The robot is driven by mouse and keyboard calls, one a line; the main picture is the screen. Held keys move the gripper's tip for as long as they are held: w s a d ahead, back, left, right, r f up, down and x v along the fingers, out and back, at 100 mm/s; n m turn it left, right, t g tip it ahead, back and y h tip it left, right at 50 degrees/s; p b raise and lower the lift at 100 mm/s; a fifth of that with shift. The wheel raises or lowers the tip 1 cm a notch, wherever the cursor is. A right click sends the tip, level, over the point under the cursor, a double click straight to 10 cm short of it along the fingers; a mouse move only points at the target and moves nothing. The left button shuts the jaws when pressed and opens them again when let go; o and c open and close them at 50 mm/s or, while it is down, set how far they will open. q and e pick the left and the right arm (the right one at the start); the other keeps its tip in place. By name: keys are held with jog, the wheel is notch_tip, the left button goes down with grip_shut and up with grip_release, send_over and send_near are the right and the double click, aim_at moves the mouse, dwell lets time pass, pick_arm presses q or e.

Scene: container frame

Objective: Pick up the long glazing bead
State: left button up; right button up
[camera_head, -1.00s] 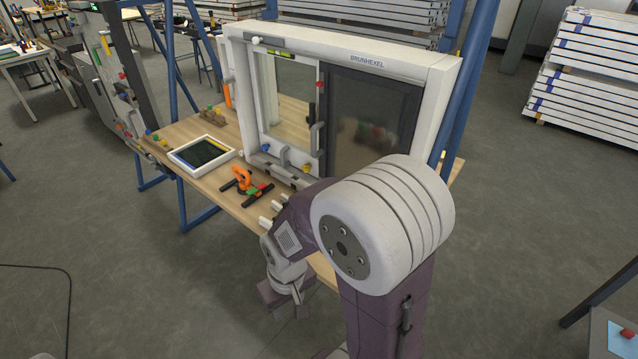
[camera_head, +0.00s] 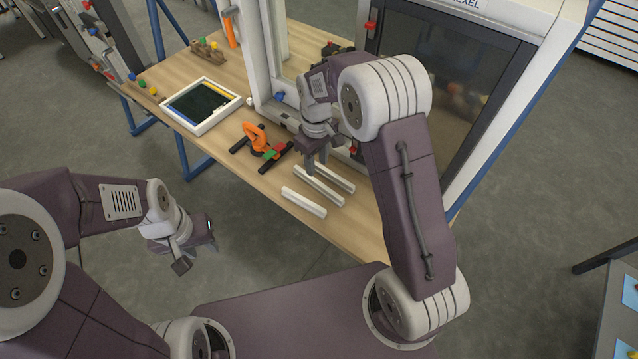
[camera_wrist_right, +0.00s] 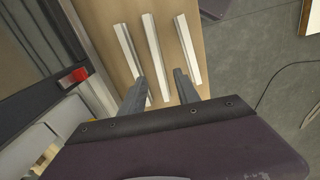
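Three white glazing beads lie side by side on the wooden table. The middle bead (camera_head: 320,188) looks the longest; it also shows in the right wrist view (camera_wrist_right: 153,45). A shorter bead (camera_head: 303,203) lies on the near side and another (camera_head: 335,178) on the far side. My right gripper (camera_head: 316,165) is over the far-left ends of the beads, fingers down. In the right wrist view its open fingers (camera_wrist_right: 160,75) appear on either side of the middle bead, with nothing gripped. The height gap is unclear. My left gripper (camera_head: 197,256) is open and empty, off the table's near side.
An orange-handled tool (camera_head: 257,140) and a red and green piece (camera_head: 275,152) lie left of the beads. A white-framed tray (camera_head: 201,106) is farther left. The window frame (camera_head: 262,70) stands behind, close to my right arm. The table's near edge is clear.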

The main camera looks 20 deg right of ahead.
aim_at(318, 182)
jog(key=f, duration=0.9)
jog(key=shift+w+d+f, duration=0.1)
jog(key=shift+w+d, duration=0.1)
grip_shut()
